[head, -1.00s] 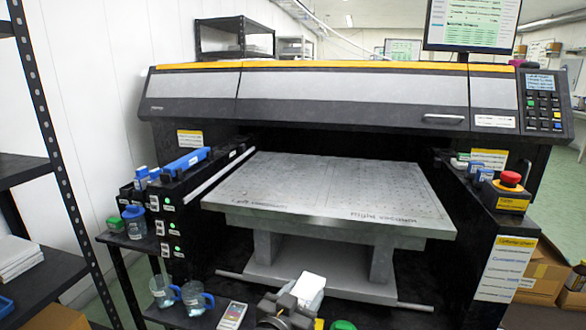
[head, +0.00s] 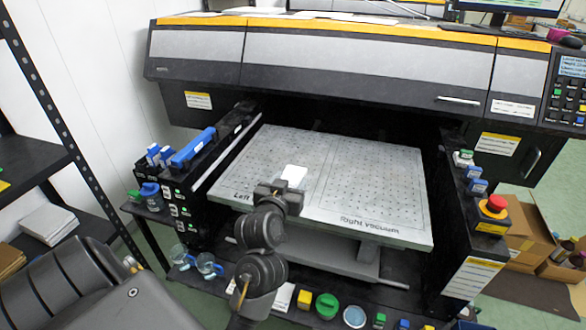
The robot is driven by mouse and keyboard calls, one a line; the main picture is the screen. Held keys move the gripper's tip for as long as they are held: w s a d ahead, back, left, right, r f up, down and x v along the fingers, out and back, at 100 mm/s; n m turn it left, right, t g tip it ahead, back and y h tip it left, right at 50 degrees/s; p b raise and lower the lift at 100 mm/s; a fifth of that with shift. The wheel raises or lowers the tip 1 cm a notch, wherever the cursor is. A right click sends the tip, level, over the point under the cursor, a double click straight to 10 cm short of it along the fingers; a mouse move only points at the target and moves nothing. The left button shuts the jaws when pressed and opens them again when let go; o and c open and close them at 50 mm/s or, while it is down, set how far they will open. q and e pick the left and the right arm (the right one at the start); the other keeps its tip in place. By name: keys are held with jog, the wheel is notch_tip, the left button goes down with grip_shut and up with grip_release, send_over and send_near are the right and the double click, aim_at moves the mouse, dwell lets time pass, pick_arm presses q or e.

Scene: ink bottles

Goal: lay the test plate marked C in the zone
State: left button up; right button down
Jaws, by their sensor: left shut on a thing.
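My left gripper (head: 278,190) is shut on a small white plate (head: 293,174). It holds the plate over the left half of the printer's flat grey bed (head: 385,195), near the middle seam. Whether the plate touches the bed or hangs just above it I cannot tell. No letter can be read on the plate. The bed's front edge reads "Left" on the left part, with the rest hidden by my arm, and "Right vacuum" on the right part. My right gripper is not in view.
The printer's dark gantry (head: 340,70) spans the back of the bed. A blue-handled piece (head: 193,148) and bottles flank it on the left, a red stop button (head: 494,205) on the right. Below the front lie several caps, including a green one (head: 327,304). The bed's right half is clear.

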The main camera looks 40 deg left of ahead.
aim_at(284, 173)
pick_arm(q)
jog(key=w+a+f, duration=0.1)
jog(key=a, duration=0.1)
jog(key=w+a+f, duration=0.1)
jog(key=w+a, duration=0.1)
jog(key=w+a+f, duration=0.1)
jog(key=w+a, duration=0.1)
jog(key=shift+w+f+b, duration=0.15)
jog(key=shift+f+b, duration=0.05)
jog(key=shift+b, duration=0.15)
jog(key=w+a+f, duration=0.2)
jog(key=f, duration=0.1)
jog(key=w+a+f, duration=0.1)
jog(key=f, duration=0.1)
jog(key=shift+w+a, duration=0.15)
jog(key=shift+w, duration=0.15)
jog(key=shift+w+a+f, duration=0.2)
jog(key=shift+f, duration=0.2)
jog(key=shift+w+a+f, duration=0.15)
jog(key=shift+a+f, duration=0.05)
jog(key=shift+f, duration=0.15)
jog(key=shift+f+p, duration=0.55)
jog(key=shift+f, duration=1)
jog(key=shift+f, duration=0.1)
jog(key=o, duration=1)
